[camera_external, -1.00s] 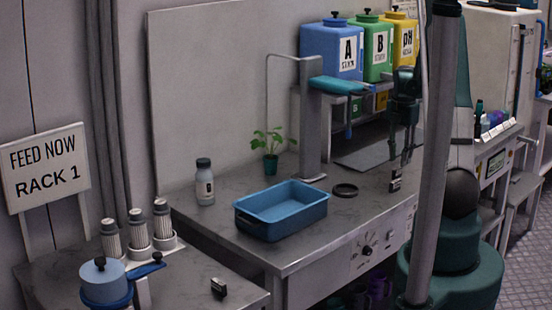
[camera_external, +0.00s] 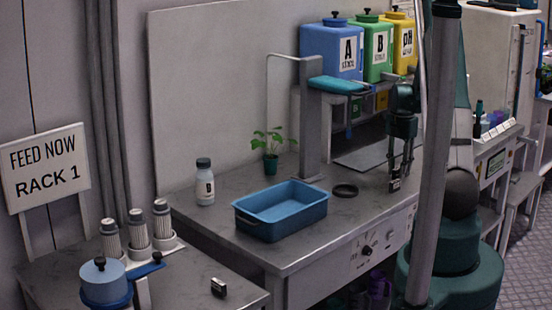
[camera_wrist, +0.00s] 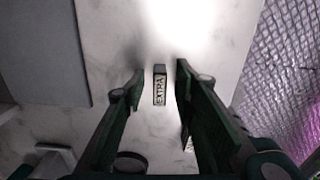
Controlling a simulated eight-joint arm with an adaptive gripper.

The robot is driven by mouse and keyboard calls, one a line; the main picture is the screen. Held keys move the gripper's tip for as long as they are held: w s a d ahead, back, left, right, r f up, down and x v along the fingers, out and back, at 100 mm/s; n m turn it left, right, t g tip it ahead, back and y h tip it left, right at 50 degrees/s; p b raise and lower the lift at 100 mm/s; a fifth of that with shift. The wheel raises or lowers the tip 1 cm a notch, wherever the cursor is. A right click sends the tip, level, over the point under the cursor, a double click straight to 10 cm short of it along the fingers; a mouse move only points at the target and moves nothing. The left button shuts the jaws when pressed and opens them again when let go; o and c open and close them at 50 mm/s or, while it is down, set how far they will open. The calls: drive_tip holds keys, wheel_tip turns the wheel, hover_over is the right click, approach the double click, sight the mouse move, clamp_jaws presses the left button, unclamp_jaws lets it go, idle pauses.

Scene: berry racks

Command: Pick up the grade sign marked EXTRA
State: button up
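The grade sign marked EXTRA (camera_wrist: 160,86) stands on the pale worktop, seen from above in the wrist view with its lettering readable. In the external view it is the small dark block (camera_external: 395,184) near the bench's right front edge. My gripper (camera_wrist: 157,80) is open, with one finger on each side of the sign. Gaps show between the sign and both fingers in the wrist view. In the external view my gripper (camera_external: 398,172) points down over the sign, its fingertips close to the sign's top. I cannot tell exactly how low the fingertips are.
A black ring (camera_external: 344,190) lies left of the sign, and a blue tray (camera_external: 282,232) stands farther left. A grey post (camera_external: 312,130) with a teal arm stands behind. A small dark block (camera_external: 218,287) sits on the lower left bench. The bench edge is close on the right.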

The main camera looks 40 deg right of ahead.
sight(398, 168)
idle(0.3)
drive_tip(key=c, duration=0.9)
drive_tip(key=shift+o, duration=0.2)
drive_tip(key=shift+r, duration=0.15)
drive_tip(key=shift+r, duration=4.85)
